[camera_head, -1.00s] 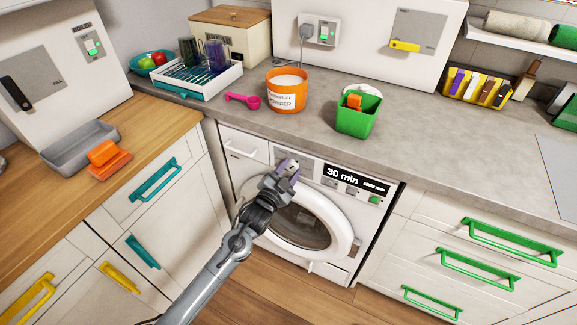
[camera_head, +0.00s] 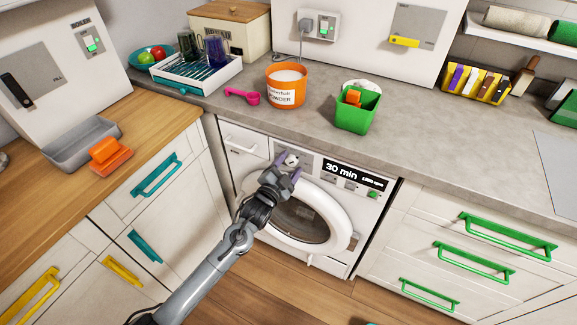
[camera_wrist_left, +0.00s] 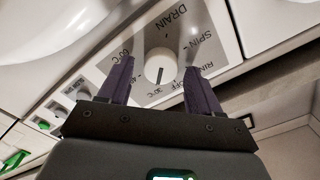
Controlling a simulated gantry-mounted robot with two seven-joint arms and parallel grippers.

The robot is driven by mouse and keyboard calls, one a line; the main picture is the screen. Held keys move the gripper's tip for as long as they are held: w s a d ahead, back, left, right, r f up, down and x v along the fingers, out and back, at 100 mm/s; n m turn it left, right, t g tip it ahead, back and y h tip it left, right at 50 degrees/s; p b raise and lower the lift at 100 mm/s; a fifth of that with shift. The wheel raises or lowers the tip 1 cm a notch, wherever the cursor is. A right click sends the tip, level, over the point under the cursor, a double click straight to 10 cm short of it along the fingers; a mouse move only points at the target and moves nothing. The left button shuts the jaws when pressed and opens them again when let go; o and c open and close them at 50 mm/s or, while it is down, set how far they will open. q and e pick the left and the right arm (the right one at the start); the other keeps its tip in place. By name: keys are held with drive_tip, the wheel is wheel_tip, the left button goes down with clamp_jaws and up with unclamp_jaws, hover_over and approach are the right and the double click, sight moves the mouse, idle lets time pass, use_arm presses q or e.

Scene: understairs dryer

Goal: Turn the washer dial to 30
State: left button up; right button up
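The white washer dial (camera_head: 292,160) is on the washer's (camera_head: 340,232) grey control panel. In the left wrist view the dial (camera_wrist_left: 159,66) shows upside down, with a dark pointer line on its lower part, toward the OFF and 30°C marks. I cannot tell exactly which mark it meets. My left gripper (camera_head: 288,167) is in front of the dial. In the wrist view its purple fingers (camera_wrist_left: 157,82) are open, one on each side of the dial, with visible gaps. My right gripper is not in view.
The display (camera_head: 350,175) reads 30 min, right of the dial. The round washer door (camera_head: 345,235) is shut below. The grey counter (camera_head: 430,150) overhangs the panel and holds an orange powder tub (camera_head: 287,92) and a green bin (camera_head: 358,113). Green-handled drawers (camera_head: 475,265) stand right.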

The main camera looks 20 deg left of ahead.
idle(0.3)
use_arm(q)
drive_tip(key=shift+s, duration=0.3)
drive_tip(key=s+a+p, duration=0.1)
drive_tip(key=s+p, duration=0.1)
drive_tip(key=s, duration=0.8)
drive_tip(key=shift+a, duration=0.2)
